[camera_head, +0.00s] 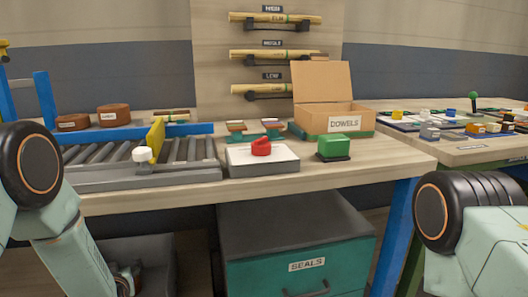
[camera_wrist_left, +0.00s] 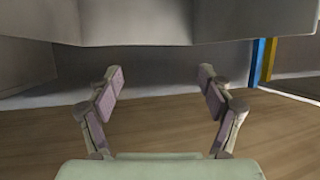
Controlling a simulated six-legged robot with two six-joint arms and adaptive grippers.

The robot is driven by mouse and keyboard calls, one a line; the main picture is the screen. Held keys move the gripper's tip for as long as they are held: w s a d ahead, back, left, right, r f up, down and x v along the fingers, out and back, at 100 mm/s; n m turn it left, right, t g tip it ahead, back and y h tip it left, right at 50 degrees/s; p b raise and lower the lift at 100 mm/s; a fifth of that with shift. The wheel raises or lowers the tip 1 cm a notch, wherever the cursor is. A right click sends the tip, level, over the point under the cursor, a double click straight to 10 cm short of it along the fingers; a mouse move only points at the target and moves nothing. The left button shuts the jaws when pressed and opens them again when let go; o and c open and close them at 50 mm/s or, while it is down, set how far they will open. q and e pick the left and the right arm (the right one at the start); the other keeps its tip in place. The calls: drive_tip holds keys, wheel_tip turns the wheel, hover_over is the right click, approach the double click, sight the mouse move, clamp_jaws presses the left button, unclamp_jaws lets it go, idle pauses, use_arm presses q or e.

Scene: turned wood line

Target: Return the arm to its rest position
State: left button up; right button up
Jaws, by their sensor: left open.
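My left gripper (camera_wrist_left: 159,76) is open in the left wrist view, its two fingers spread apart with nothing between them. It hangs low, with wooden floor below and a grey surface across the top of that view. In the head view my left arm (camera_head: 62,245) comes down at the left edge, in front of the workbench (camera_head: 330,180); its fingers cannot be made out there. My right arm (camera_head: 470,225) shows at the right edge, and its gripper is out of frame.
The bench holds a roller conveyor (camera_head: 180,155) with a yellow gate (camera_head: 156,138), a white pad with a red object (camera_head: 261,147), a green block (camera_head: 333,147) and an open DOWELS box (camera_head: 335,95). A teal SEALS drawer unit (camera_head: 300,265) stands below. Another table (camera_head: 470,150) is at right.

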use_arm(q)
drive_tip(key=x, duration=0.7)
wheel_tip(320, 180, up, 6)
drive_tip(key=p, duration=0.6)
drive_tip(key=s+d+r+m+h+p, duration=1.1)
drive_tip(key=s+d+r+p, duration=0.7)
drive_tip(key=s, duration=0.5)
wheel_tip(320, 180, up, 4)
drive_tip(key=shift+d+f+h, duration=0.1)
drive_tip(key=shift+d+h, duration=0.5)
drive_tip(key=shift+d, duration=0.65)
drive_tip(key=shift+s+f, duration=0.1)
drive_tip(key=shift+s, duration=0.1)
